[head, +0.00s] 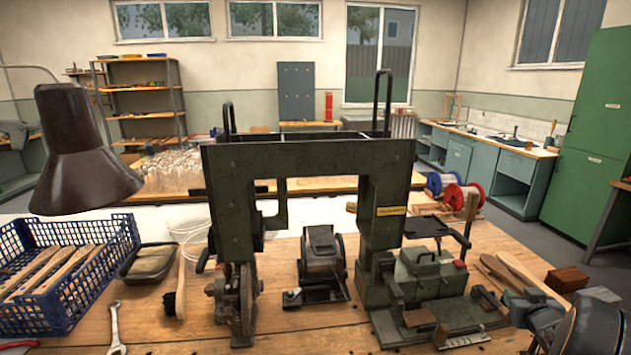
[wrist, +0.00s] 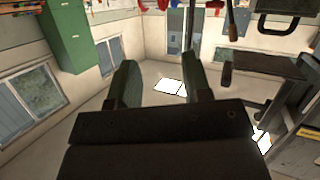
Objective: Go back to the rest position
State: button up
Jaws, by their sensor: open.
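My gripper (wrist: 161,78) shows in the wrist view with its two dark green fingers spread apart. Nothing is between the fingers; only the pale wall and a bright patch show beyond them. The wrist view appears upside down, with the green cabinet (wrist: 75,33) at the upper left. In the head view my fingers cannot be made out. The dark green tufting machine (head: 310,155) stands in the middle of the wooden bench (head: 270,335). A dark-bristled brush (head: 175,302) lies on the bench left of the machine.
A blue crate (head: 40,312) with wooden handles stands at the left, under a brown lamp (head: 75,150). A shallow tray (head: 147,262) and a wrench (head: 115,325) lie nearby. Blue and red spools (head: 462,195) stand behind at right. Wooden pieces (head: 520,272) lie right of the machine.

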jog(key=s+a+m+g+p, duration=0.25)
jog(key=s+a+g, duration=0.8)
jog(key=a, duration=0.55)
jog(key=s+a+r+n+y+p, duration=0.2)
jog(key=s+a+r, duration=0.1)
jog(key=a, duration=0.6)
jog(key=s+a+r+n+y+p, duration=0.1)
jog(key=s+a+r+n+y, duration=0.1)
jog(key=a, duration=0.8)
notch_tip(320, 180, up, 2)
jog(key=shift+s+a+r+n+y+p, duration=0.1)
jog(key=shift+s+a+n+y+p, duration=0.15)
jog(key=shift+s+n+y+p, duration=0.15)
jog(key=shift+d+t, duration=0.1)
jog(key=shift+t, duration=0.15)
